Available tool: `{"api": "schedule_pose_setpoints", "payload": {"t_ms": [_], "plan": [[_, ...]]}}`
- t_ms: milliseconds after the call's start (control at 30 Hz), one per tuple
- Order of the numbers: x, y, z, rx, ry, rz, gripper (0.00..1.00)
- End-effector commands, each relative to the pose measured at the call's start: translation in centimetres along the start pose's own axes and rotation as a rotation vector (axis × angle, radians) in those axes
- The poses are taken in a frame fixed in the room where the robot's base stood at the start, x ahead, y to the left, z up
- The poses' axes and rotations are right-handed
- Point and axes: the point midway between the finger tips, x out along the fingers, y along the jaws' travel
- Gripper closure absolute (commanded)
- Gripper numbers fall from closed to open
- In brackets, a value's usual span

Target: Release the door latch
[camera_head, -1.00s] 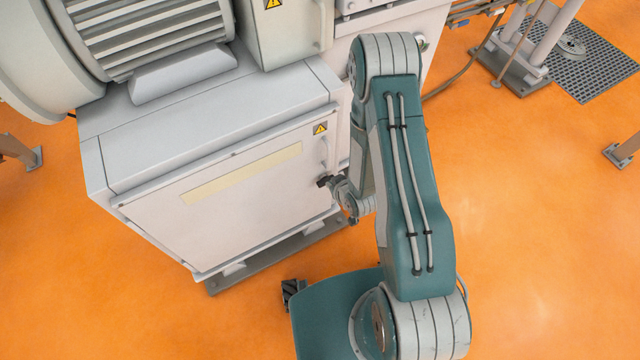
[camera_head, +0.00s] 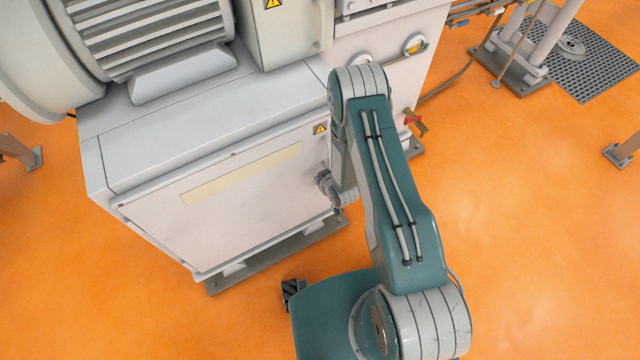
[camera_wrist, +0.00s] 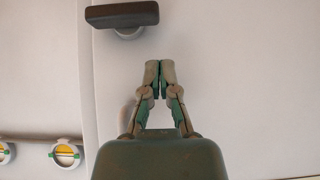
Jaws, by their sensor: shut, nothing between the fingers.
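The pale grey door (camera_head: 235,205) is on the front of the machine cabinet in the head view. In the wrist view, the latch handle (camera_wrist: 122,15) is a dark bar on a round grey base, lying nearly level in the picture at the top left. My gripper (camera_wrist: 160,68) is shut and empty. Its fingertips show below and to the right of the latch in the wrist view, apart from it in the picture. In the head view my wrist is near the door's right edge, and the fingertips cannot be made out.
In the wrist view, round fittings with yellow centres (camera_wrist: 67,154) show at the lower left. A large finned motor (camera_head: 150,40) sits above the cabinet. A red valve handle (camera_head: 412,118) sticks out to the right of my arm. The orange floor at right is mostly open.

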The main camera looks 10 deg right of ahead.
Motion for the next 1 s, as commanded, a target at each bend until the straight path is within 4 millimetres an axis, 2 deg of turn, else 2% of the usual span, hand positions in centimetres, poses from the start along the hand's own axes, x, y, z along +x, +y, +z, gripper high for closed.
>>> {"api": "schedule_pose_setpoints", "payload": {"t_ms": [33,100,300,1000], "plan": [[0.5,0.0,0.9,0.002,-0.006,0.0,1.0],[1.1,0.0,1.5,0.002,-0.006,0.001,1.0],[2.0,0.0,2.5,0.002,-0.005,0.002,1.0],[2.2,-0.2,2.7,-0.036,-0.004,0.039,1.0]]}}
